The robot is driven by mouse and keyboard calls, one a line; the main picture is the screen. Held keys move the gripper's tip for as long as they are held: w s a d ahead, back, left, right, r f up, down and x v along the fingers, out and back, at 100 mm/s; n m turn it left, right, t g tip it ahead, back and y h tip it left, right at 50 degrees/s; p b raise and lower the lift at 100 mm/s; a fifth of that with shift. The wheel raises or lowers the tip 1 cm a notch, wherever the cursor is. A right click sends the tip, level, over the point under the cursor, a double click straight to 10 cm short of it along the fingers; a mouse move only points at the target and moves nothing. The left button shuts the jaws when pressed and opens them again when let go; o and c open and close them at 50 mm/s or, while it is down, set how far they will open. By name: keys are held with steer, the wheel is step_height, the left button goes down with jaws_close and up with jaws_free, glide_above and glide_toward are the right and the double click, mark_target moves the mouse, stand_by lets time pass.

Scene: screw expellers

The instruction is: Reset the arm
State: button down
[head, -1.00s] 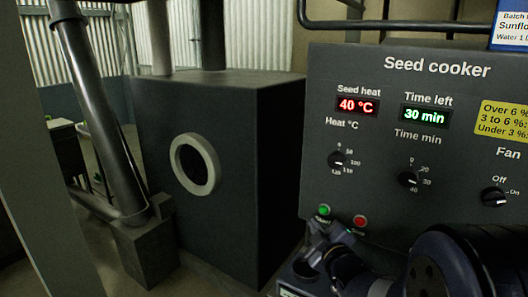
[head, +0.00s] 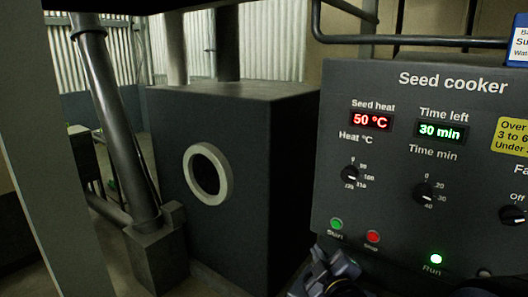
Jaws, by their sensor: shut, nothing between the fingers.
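The dark grey seed cooker panel (head: 415,110) fills the right side of the head view. Its seed heat display (head: 371,121) reads 50 °C, and its time left display (head: 440,132) reads 30 min. The heat knob (head: 349,174) and time knob (head: 422,193) sit below them. My gripper (head: 325,265) is shut and empty, low in front of the panel, below the start button. The lower arm is cut off by the frame.
A dark box-shaped housing (head: 240,140) with a pale round port (head: 208,174) stands left of the panel. A sloping metal pipe (head: 115,130) and a grey post (head: 45,160) are farther left. A dark rail (head: 420,40) runs above the panel.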

steer(key=shift+w, duration=0.1)
steer(key=w+d, duration=0.1)
steer(key=w, duration=0.1)
steer(key=w+d+b, duration=0.1)
steer(key=w+d, duration=0.1)
steer(key=shift+w+f, duration=0.1)
steer(key=shift+f, duration=0.1)
steer(key=shift+b, duration=0.55)
steer(key=r+p, duration=0.1)
steer(key=p, duration=0.2)
steer(key=shift+p, duration=0.3)
steer(key=shift+p, duration=0.4)
